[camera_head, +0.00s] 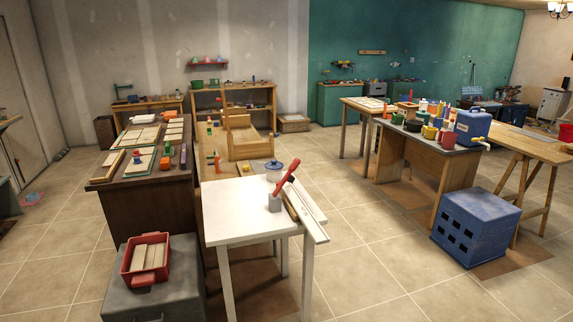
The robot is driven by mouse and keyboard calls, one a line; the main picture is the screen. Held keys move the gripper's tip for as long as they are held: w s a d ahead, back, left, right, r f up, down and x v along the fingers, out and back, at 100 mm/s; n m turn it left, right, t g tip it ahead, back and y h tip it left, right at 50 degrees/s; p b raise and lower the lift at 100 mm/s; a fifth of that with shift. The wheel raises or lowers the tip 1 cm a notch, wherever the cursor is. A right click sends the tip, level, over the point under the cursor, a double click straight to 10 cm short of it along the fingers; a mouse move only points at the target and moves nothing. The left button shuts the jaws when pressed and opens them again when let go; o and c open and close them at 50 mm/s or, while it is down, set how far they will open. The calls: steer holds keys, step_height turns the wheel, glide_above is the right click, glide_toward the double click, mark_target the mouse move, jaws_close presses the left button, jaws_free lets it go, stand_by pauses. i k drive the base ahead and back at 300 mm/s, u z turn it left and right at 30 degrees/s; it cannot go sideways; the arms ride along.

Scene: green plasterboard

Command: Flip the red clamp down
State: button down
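A red clamp handle (286,177) stands tilted up to the right from a small grey block (274,202). The block sits on the white table (238,208), near its right side. I take this as the red clamp, with its handle raised. A long pale bar (308,214) lies along the table's right edge, beside the block. How the clamp joins the block is too small to tell. My gripper and arm are not in view.
The table's left part is bare. A red crate (147,258) sits on a grey cabinet (160,295) at front left. A blue crate (477,227) stands on the floor at right. Tiled floor (375,265) is open between.

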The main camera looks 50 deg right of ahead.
mark_target(295, 165)
steer(key=z, duration=0.1)
steer(key=i, duration=1)
steer(key=u, duration=0.05)
